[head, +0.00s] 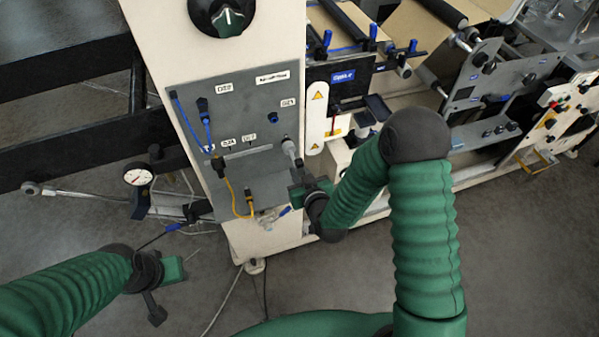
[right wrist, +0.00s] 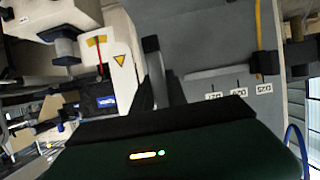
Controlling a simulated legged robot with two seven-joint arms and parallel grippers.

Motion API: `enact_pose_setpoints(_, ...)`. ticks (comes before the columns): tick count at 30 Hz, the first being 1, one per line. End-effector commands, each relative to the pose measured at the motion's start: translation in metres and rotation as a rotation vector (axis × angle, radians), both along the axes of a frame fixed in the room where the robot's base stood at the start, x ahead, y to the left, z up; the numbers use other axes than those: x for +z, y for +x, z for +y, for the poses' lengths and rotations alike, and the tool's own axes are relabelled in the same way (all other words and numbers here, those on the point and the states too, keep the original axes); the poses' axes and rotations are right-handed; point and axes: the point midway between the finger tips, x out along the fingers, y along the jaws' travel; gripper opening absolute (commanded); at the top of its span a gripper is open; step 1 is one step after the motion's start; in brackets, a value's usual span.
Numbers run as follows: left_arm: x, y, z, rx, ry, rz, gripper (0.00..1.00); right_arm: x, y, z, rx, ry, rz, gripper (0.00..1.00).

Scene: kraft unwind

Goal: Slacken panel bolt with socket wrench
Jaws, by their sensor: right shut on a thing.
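My right gripper (head: 296,182) is at the lower right of the grey panel (head: 225,115) and is shut on a light grey, rod-like tool, apparently the socket wrench (head: 290,150). The wrench's far end reaches the panel's right side, below a blue knob. In the right wrist view a grey bar (right wrist: 153,70) stands up between the dark fingers, with the panel behind it. The panel bolt cannot be made out; the wrench end seems to cover that spot. My left gripper (head: 165,275) hangs low at the left, away from the panel; its fingers are unclear.
Blue cables (head: 190,125) and a yellow cable (head: 236,195) loop off the panel. A round gauge (head: 138,176) is left of the cabinet. Rollers with kraft web (head: 415,35) stand right. The floor in front is mostly open.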

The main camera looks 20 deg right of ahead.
Motion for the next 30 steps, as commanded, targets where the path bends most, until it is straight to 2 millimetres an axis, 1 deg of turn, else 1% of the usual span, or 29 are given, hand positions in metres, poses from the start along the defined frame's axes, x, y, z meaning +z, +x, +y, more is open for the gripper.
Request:
enact_pose_setpoints(5, -0.001, 0.000, 0.000, 0.000, 0.000, 0.000, 0.36, 0.000, 0.000, 0.001, 0.002, -0.019, -0.004, 0.00)
enact_pose_setpoints(9, -0.006, 0.000, 0.000, 0.000, 0.000, 0.000, 0.36, 0.000, 0.000, 0.002, 0.004, -0.177, -0.010, 0.00)
enact_pose_setpoints(10, -0.005, 0.000, 0.000, 0.000, 0.000, 0.000, 0.36, 0.001, 0.000, 0.001, 0.002, -0.193, -0.011, 0.00)
enact_pose_setpoints(17, -0.006, 0.000, 0.000, 0.000, 0.000, 0.000, 0.36, 0.000, 0.000, 0.001, 0.001, -0.219, -0.011, 0.00)
enact_pose_setpoints(21, -0.011, 0.000, 0.000, 0.000, 0.000, 0.000, 0.36, -0.001, -0.001, 0.001, 0.003, -0.378, -0.016, 0.00)
enact_pose_setpoints(22, -0.011, 0.000, 0.000, 0.000, 0.000, 0.000, 0.36, 0.000, -0.001, 0.001, 0.002, -0.395, -0.017, 0.00)
enact_pose_setpoints(30, -0.010, 0.000, 0.000, 0.000, 0.000, 0.000, 0.36, 0.001, -0.001, -0.001, -0.001, -0.397, -0.016, 0.00)
